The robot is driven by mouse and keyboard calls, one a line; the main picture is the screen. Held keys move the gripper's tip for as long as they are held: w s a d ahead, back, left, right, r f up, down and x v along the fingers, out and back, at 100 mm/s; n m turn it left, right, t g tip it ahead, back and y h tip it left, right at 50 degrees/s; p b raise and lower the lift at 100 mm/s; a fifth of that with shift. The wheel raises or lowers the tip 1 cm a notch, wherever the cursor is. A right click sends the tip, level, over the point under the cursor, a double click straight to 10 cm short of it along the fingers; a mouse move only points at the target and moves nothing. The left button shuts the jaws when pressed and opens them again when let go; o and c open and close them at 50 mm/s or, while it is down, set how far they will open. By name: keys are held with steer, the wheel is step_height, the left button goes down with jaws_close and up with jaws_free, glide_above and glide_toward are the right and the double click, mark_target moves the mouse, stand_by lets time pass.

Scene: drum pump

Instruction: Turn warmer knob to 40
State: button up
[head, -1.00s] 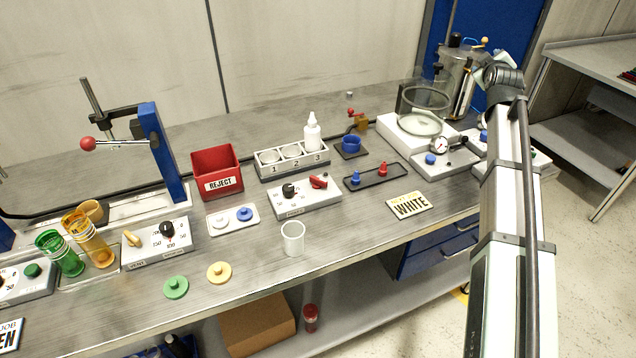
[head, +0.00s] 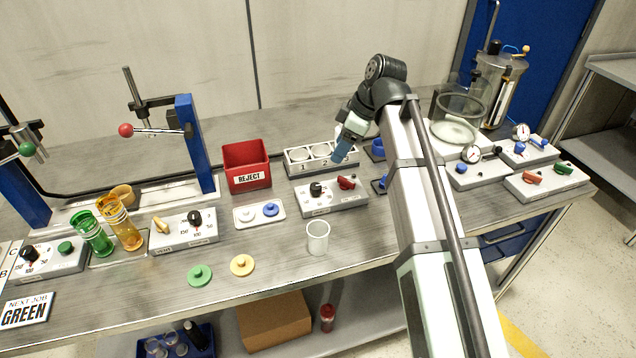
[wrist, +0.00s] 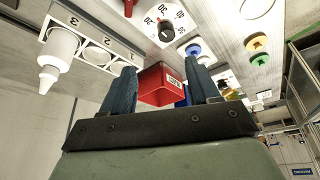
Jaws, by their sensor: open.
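A white control box (head: 332,197) stands mid-bench, with a black dial knob (head: 316,188) on its left and a red switch knob (head: 346,183) on its right. In the wrist view this black knob (wrist: 166,32) sits on a white dial with numbers around it; its exact setting is too small to read surely. My gripper (head: 340,152) is above and behind the box, in front of the numbered rack, tilted downward. In the wrist view its two blue fingers (wrist: 162,72) are apart with nothing between them. The gripper does not touch the knob.
The numbered rack (head: 297,170) with a white bottle (wrist: 58,50) and the red REJECT bin (head: 246,177) stand close behind the box. A clear cup (head: 317,238) stands in front. Another box with a black knob (head: 195,218) is to the left. Bench in front is mostly clear.

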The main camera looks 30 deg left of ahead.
mark_target(316, 186)
steer(key=x, duration=0.4)
steer(key=s+x, duration=0.1)
steer(key=x, duration=0.9)
steer(key=shift+s+d, duration=0.1)
steer(key=shift+s, duration=0.1)
steer(key=shift+c, duration=0.2)
steer(key=c, duration=1)
